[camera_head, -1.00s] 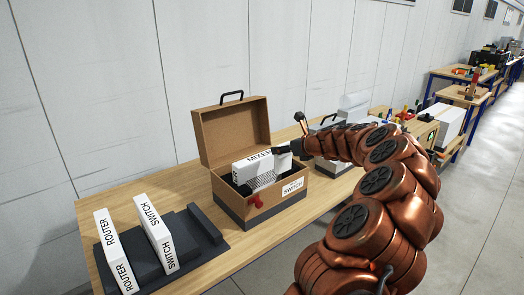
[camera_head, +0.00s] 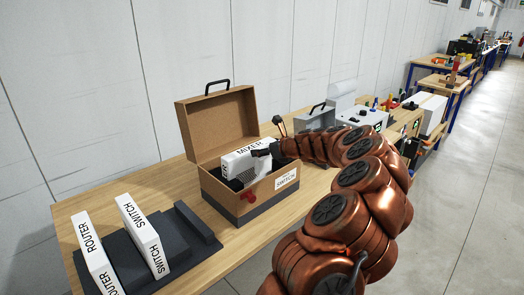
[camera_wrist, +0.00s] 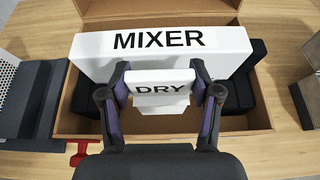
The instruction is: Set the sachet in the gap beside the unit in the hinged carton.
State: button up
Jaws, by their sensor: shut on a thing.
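The sachet (camera_wrist: 160,88) is a small white packet marked DRY, held between the fingers of my gripper (camera_wrist: 160,72) in the wrist view. My gripper is shut on it, over the open hinged carton (camera_wrist: 72,126). The unit is a white box marked MIXER (camera_wrist: 160,42), standing in the carton along its far side, between dark padding (camera_wrist: 245,92). The sachet is on the near side of the unit, over the gap; its depth and any contact are unclear. In the head view, the carton (camera_head: 222,198) has its lid (camera_head: 216,126) up, and my gripper (camera_head: 260,152) hides the sachet.
A red latch (camera_head: 250,196) sticks out from the carton's front. To its left, a dark rack (camera_head: 190,236) holds white ROUTER (camera_head: 92,252) and SWITCH (camera_head: 143,232) boxes. A grey case (camera_head: 318,119) stands close behind my arm on the right.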

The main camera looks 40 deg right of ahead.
aim_at(266, 170)
jog(key=shift+r+p, duration=0.1)
jog(key=shift+p, duration=0.4)
jog(key=shift+f+b, duration=1.5)
jog(key=shift+f, duration=2.65)
jog(key=shift+f, duration=0.3)
jog(key=o, duration=1.2)
jog(key=shift+s, duration=0.1)
jog(key=shift+v, duration=5.95)
